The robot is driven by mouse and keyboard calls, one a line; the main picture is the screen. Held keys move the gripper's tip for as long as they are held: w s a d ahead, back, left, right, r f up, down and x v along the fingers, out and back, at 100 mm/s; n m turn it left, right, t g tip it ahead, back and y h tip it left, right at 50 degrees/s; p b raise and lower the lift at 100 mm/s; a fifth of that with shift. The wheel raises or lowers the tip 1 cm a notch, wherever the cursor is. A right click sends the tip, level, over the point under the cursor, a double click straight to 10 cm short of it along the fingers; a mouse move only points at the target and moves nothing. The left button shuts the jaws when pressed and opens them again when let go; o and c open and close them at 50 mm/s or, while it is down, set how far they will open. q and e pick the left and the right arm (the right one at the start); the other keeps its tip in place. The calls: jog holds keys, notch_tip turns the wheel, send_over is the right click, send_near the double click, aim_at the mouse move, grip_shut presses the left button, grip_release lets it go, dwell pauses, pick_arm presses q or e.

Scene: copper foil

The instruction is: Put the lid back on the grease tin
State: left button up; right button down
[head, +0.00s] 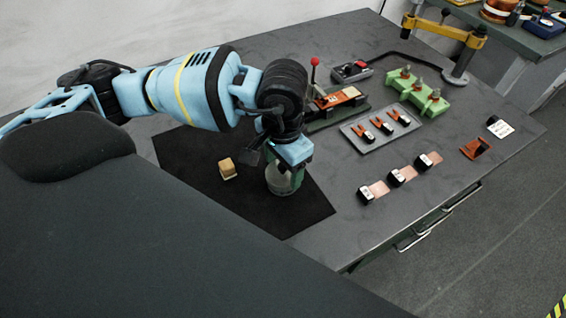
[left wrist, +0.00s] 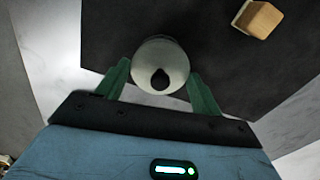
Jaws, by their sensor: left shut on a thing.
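My left gripper (head: 285,172) points down over the black mat, its green fingers on either side of a pale round lid with a dark drop-shaped mark. The lid (left wrist: 160,62) lies between the fingertips (left wrist: 160,85) in the left wrist view. In the head view a grey-green round body, which looks like the grease tin (head: 284,188), shows low at the fingers. The fingers hide the join, so I cannot tell whether the lid touches the tin or is seated. My right gripper is not in view.
A small wooden block (head: 228,168) lies on the black mat (head: 185,150), left of the gripper. Right of the mat are a grey tray (head: 381,128) with orange-and-black parts, a red-knobbed device (head: 340,97), a green block (head: 417,92) and several black pieces with copper strips. The mat's front is clear.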

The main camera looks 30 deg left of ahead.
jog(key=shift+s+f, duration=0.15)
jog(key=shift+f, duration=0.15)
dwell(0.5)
pick_arm(q)
jog(key=o, duration=1.2)
jog(key=shift+r+p, duration=1)
jog(key=shift+r, duration=2.5)
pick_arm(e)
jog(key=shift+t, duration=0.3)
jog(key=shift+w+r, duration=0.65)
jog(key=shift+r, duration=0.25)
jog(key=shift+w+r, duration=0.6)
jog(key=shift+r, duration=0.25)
pick_arm(q)
jog(key=shift+c, duration=0.3)
grip_shut()
